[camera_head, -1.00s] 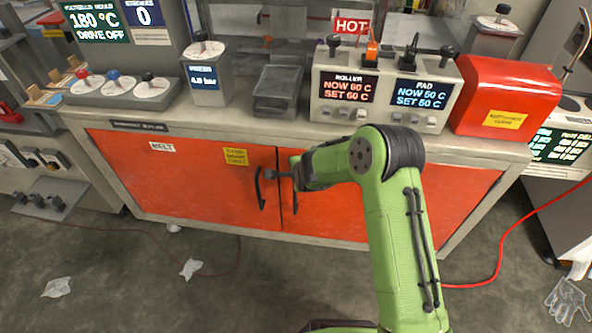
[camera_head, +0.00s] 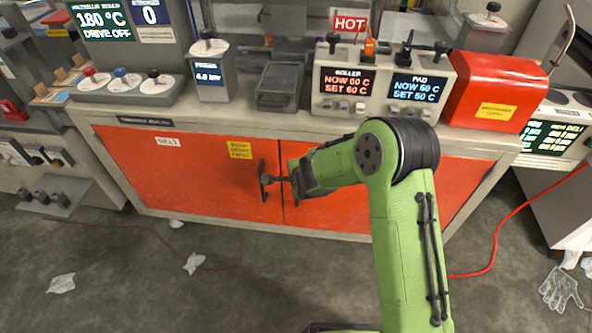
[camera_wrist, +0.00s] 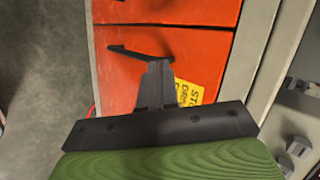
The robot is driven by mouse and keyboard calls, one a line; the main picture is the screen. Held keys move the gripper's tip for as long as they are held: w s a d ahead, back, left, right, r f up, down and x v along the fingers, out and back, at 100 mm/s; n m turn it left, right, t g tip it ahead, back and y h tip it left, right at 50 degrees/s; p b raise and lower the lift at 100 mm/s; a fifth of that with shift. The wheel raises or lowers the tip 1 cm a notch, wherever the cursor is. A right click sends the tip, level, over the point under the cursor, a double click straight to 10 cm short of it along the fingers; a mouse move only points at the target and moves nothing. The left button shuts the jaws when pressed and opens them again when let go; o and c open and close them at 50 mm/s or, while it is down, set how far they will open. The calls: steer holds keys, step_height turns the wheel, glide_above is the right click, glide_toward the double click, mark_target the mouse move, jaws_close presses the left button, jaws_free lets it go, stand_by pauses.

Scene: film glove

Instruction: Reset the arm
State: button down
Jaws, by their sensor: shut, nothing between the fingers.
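My green arm reaches up from the bottom of the head view and bends left in front of an orange cabinet. My gripper (camera_head: 282,180) is dark grey, points left, and is shut with nothing held. It is in front of the cabinet's dark door handles (camera_head: 263,181); the head view does not show clearly whether it touches them. In the wrist view my gripper (camera_wrist: 157,72) shows as closed fingers before the orange doors (camera_wrist: 180,55), close to a black handle (camera_wrist: 138,51). Part of the second handle is hidden behind my gripper.
A counter above the cabinet carries a roller and pad heater box (camera_head: 382,82), a red cover (camera_head: 492,95), and a grey tray (camera_head: 279,88). A red cable (camera_head: 515,215) and crumpled gloves (camera_head: 560,289) lie on the floor. Open floor (camera_head: 140,290) lies at lower left.

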steer(key=s+d+r+n+g+h, duration=0.1)
steer(key=s+d+r+n, duration=0.2)
steer(key=s+d+r, duration=0.45)
steer(key=s+d+r+n+h, duration=0.1)
steer(key=s+d+r+n, duration=0.25)
steer(key=r, duration=0.65)
steer(key=s+d+r+n+g+p, duration=0.1)
steer(key=s+d+r+n, duration=0.15)
steer(key=s, duration=0.55)
steer(key=s+d+r+n, duration=0.2)
steer(key=s+n, duration=0.1)
steer(key=s, duration=0.5)
steer(key=s+d+r+n+g+p, duration=0.1)
steer(key=s+d+r+n, duration=0.15)
steer(key=s, duration=0.55)
step_height(320, 180, up, 12)
steer(key=p, duration=1.1)
steer(key=shift+w+d+f+h+p, duration=0.2)
steer(key=shift+f+h+p, duration=0.1)
steer(key=shift+h, duration=0.1)
